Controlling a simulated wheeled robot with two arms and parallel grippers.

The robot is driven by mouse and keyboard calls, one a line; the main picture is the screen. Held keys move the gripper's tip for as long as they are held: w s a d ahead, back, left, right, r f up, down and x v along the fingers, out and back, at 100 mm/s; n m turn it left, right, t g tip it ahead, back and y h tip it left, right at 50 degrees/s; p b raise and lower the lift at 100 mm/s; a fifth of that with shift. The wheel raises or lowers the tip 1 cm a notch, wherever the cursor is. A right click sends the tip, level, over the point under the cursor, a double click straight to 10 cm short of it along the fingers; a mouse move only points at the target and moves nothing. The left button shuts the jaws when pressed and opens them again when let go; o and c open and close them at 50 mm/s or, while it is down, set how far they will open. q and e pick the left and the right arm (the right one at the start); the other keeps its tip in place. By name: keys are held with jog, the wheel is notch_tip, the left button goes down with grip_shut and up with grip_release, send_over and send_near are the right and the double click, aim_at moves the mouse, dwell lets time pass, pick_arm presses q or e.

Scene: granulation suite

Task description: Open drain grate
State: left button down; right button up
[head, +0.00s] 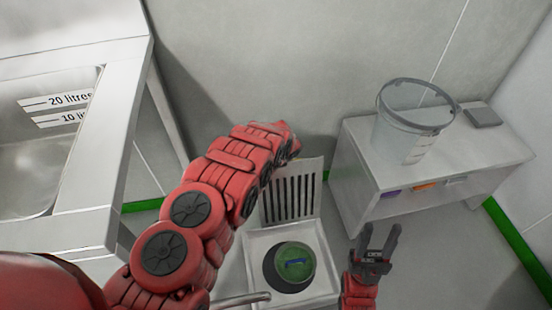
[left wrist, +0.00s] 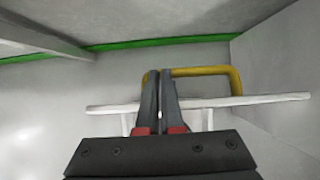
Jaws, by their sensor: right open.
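The drain grate (head: 290,190) is a pale slotted panel, raised steeply at the back of a square white drain frame (head: 259,241). In the left wrist view it shows nearly edge-on as a white strip (left wrist: 275,98) with a yellow handle (left wrist: 208,72). My left gripper (left wrist: 159,75) has its fingers close together at the handle's left end. They hide that end, so I cannot tell whether they grip it. In the head view my left arm hides this gripper and part of the grate. My right gripper (head: 380,235) is open and empty, right of the drain.
A round green piece (head: 296,262) with a blue bar sits at the dark drain opening. A grey bench (head: 450,160) holding a clear bucket (head: 402,130) and a dark flat box (head: 483,115) stands to the right. A steel sink (head: 95,170) stands to the left.

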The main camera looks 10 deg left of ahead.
pick_arm(q)
jog(key=p+v, duration=0.4)
jog(key=v, duration=0.2)
jog(key=shift+d+r, duration=0.2)
jog(key=shift+r, duration=0.1)
jog(key=p+v, duration=1)
jog(key=p, duration=0.1)
jog(key=shift+s+a+r+p, duration=0.15)
jog(key=shift+s+r+p, duration=0.1)
jog(key=shift+s+p, duration=0.1)
